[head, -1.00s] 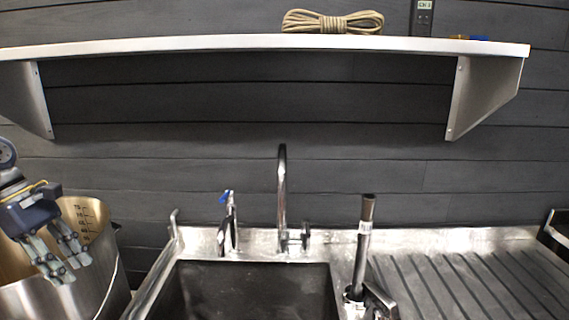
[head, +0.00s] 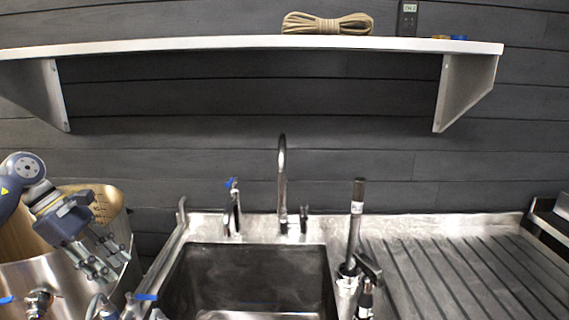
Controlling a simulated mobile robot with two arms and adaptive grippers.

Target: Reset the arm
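My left gripper (head: 108,262) is at the left of the head view, at the end of my grey-blue arm. It hangs in front of the large steel kettle (head: 62,273), fingers pointing down and to the right. Its fingers are apart with nothing visible between them. My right gripper does not show.
A steel sink (head: 255,275) with a tall faucet (head: 282,185) stands in the middle. A dark upright tube (head: 355,225) rises at its right edge, beside a ribbed drainboard (head: 445,275). A steel shelf (head: 250,43) above carries a coiled rope (head: 326,23).

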